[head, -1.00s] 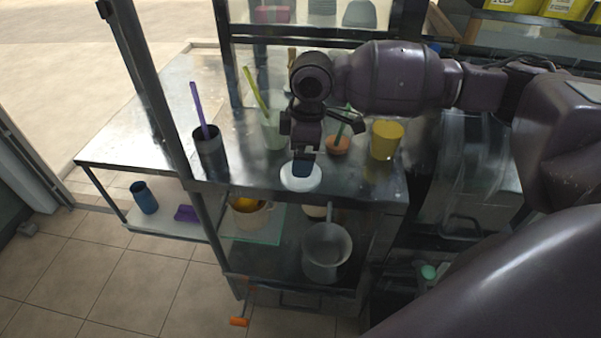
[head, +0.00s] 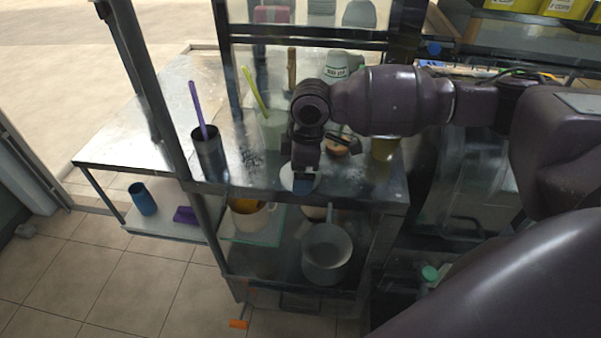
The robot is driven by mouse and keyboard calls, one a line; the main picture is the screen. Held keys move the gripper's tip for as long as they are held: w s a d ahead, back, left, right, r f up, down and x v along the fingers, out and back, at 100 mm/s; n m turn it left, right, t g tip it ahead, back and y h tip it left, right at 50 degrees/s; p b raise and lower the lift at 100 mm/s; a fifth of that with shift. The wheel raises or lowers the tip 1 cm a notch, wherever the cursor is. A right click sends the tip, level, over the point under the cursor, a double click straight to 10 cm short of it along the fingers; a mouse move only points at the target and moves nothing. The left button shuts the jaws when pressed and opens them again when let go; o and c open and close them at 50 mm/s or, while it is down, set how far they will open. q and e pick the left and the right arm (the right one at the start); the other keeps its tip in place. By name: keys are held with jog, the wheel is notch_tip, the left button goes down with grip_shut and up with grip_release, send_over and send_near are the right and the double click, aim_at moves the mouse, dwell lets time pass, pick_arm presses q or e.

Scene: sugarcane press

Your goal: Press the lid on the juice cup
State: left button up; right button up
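A round white lid (head: 287,177) is near the front edge of the metal counter, partly covered by my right gripper. I cannot make out a juice cup under it, nor whether the lid is seated on one. My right gripper (head: 304,184) points down from above, its blue-tipped end over the lid and appearing to touch it. The gap between its fingers is not clear. My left gripper is not in view.
A dark cup with a purple stick (head: 209,157) and a pale green cup with a yellow-green stick (head: 271,130) stand left of the gripper. A yellow cup (head: 385,149) is at right, partly behind my arm. A grey pot (head: 326,262) sits on the lower shelf.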

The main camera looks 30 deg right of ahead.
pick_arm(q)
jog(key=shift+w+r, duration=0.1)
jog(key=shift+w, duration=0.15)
pick_arm(e)
jog(key=c, duration=0.5)
jog(key=shift+c, duration=0.2)
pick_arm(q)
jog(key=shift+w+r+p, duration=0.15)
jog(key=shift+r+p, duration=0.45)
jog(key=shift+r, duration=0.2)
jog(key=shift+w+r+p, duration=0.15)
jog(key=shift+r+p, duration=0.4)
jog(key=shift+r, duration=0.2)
pick_arm(e)
notch_tip(320, 180, up, 20)
